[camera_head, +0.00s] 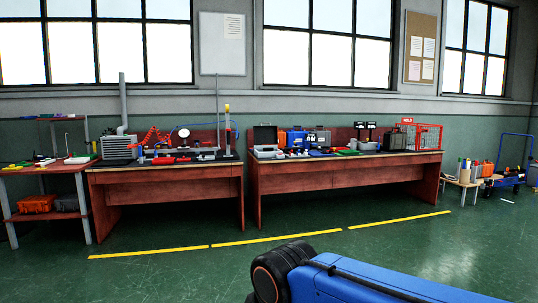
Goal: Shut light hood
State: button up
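I cannot make out for certain which thing is the light hood. A small grey case with its dark lid raised (265,136) stands at the left end of the right workbench (345,178); it is too small to tell whether this is the hood. My gripper is not in view. A blue arm link of mine with a black joint fills the lower right, well short of the benches.
The left workbench (165,178) carries a grey finned unit (118,148) and a gauge (183,132). A red wire cage (428,136) stands at the right bench's far end. A blue cart (515,160) is far right. Green floor with a yellow dashed line (270,240) is clear before the benches.

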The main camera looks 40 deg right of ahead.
aim_at(263, 134)
jog(key=i+l+z, duration=0.65)
jog(key=i, duration=0.35)
jog(key=i+l+z, duration=0.35)
jog(key=i, duration=0.15)
jog(key=i+z, duration=0.3)
jog(key=i, duration=1.95)
